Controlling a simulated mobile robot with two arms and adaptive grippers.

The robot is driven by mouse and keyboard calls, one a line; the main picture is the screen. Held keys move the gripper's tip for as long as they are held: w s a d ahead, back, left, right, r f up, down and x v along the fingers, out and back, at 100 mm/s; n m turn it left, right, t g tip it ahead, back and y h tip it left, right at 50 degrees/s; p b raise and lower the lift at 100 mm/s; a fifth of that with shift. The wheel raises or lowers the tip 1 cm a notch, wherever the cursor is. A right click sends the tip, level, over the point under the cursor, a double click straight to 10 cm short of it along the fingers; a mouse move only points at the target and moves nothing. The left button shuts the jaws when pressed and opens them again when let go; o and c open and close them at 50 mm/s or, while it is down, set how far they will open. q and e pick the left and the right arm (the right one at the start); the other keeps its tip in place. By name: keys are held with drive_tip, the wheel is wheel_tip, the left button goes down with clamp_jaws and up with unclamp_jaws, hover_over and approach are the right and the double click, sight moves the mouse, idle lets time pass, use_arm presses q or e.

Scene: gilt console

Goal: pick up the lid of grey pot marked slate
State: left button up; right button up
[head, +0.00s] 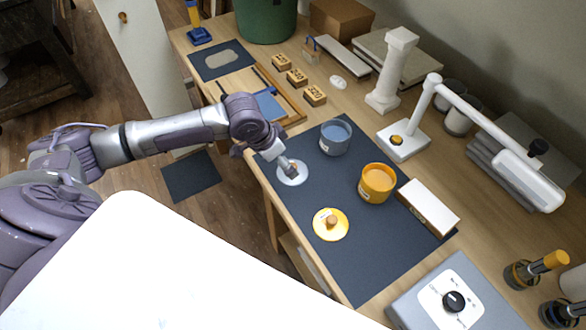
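The grey pot (335,139) stands open on the dark mat, with a bluish inside and a small label on its side. A pale round lid (291,180) lies on the mat to the left of and nearer than the pot, by the mat's left edge. My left gripper (289,168) comes down over the middle of this lid, at its small brownish knob. The fingers hide most of the knob, so I cannot tell whether they are closed on it. My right gripper is not in view.
A yellow pot (377,183) and its yellow lid (331,224) with a wooden knob are on the dark mat (365,258). A white box (428,208) lies at the mat's right. A white lamp (480,122) and column (392,70) stand behind. The mat's front is clear.

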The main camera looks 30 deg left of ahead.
use_arm(q)
drive_tip(key=shift+w+d+f, duration=0.1)
drive_tip(key=shift+f, duration=0.1)
drive_tip(key=shift+w+d+f, duration=0.1)
drive_tip(key=shift+w+f, duration=0.05)
drive_tip(key=shift+f, duration=0.15)
drive_tip(key=x, duration=0.1)
drive_tip(key=p+x, duration=0.1)
drive_tip(key=x, duration=0.1)
drive_tip(key=shift+w+d+f, duration=0.15)
drive_tip(key=shift+w+d, duration=0.1)
drive_tip(key=shift+d, duration=0.05)
drive_tip(key=shift+w+f, duration=0.1)
drive_tip(key=shift+f, duration=0.3)
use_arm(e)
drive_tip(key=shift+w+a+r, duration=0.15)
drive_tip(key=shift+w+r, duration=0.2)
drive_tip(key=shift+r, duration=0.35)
use_arm(q)
drive_tip(key=shift+c, duration=0.3)
drive_tip(key=c, duration=1.6)
clamp_jaws()
